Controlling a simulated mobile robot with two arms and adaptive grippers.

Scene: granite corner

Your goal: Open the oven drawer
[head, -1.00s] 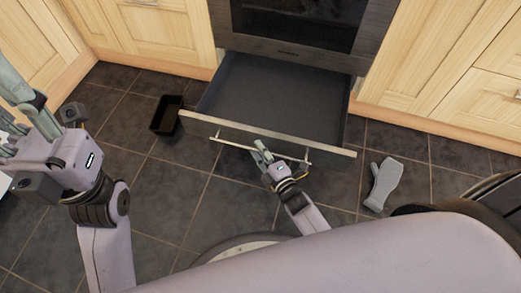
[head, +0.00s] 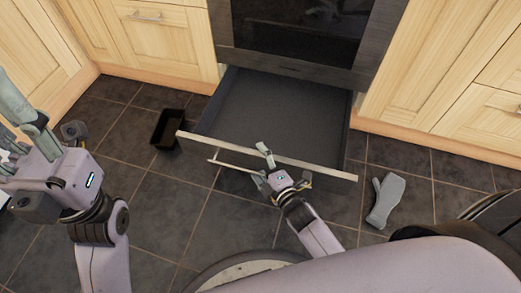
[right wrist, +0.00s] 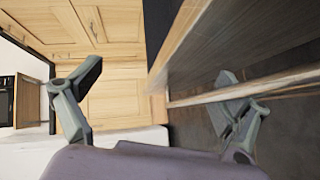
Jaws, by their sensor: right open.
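The oven drawer (head: 275,112) is pulled well out below the oven (head: 300,30), and its dark interior looks empty. Its light front edge (head: 225,143) carries a thin bar handle (head: 228,166). My right gripper (head: 262,168) is open at the handle, with one finger overlapping the front's top edge in the head view. In the right wrist view its fingers are wide apart; the handle bar (right wrist: 285,80) crosses near the right-hand finger. Contact cannot be told. My left gripper (head: 15,115) is at the left edge, away from the drawer, partly cut off.
A black tray (head: 168,128) lies on the tiled floor left of the drawer. A grey oven mitt (head: 384,200) lies to its right. Wooden cabinets (head: 165,42) flank the oven. Dark floor (head: 150,195) in front of the drawer's left side is clear.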

